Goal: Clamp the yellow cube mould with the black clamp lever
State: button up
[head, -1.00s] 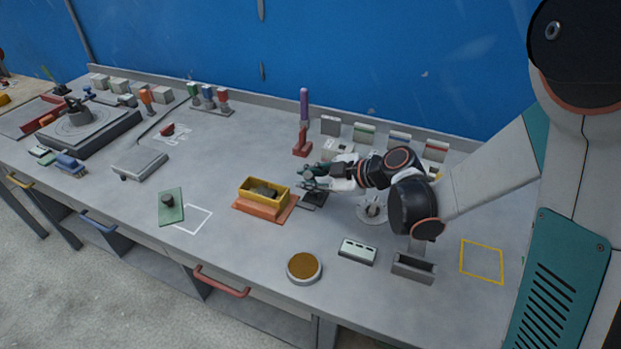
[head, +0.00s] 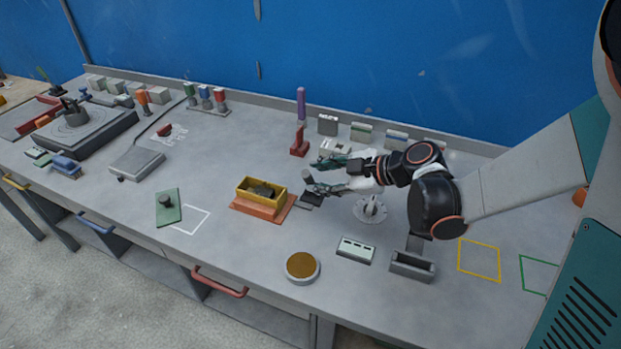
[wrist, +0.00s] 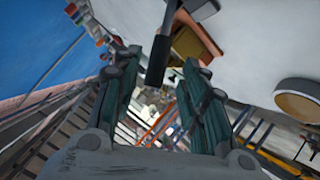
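The yellow cube mould (head: 241,196) sits on an orange base (head: 253,207) in the middle of the bench, with dark grey material inside. It also shows partly in the wrist view (wrist: 187,42). The black clamp lever (wrist: 158,60) appears in the wrist view between the spread fingers, its shaft running up toward the mould. In the head view a dark piece (head: 311,199) lies just right of the orange base and a short grey end (head: 307,173) shows by the fingertips. My gripper (head: 321,176) is open, right of the mould; I see no finger touching the lever.
A red stand with a purple handle (head: 301,125) rises behind my gripper. A round grey fixture (head: 370,208) stands below my wrist. A round brown-topped dish (head: 301,266), a pale block (head: 356,250) and a grey holder (head: 412,265) are near the front.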

jog(key=v, duration=0.7)
dwell(0.5)
jog(key=s+d+r+m+h, duration=0.2)
jog(key=s+d+m+h, duration=0.3)
jog(key=s+m, duration=0.4)
jog(key=s+d+r+m+t+h, duration=0.1)
jog(key=s+d+r+m+h, duration=0.1)
jog(key=s+d+m+h, duration=0.3)
jog(key=shift+s+d+m, duration=0.85)
jog(key=shift+s+m, duration=1.15)
jog(key=shift+m, duration=0.7)
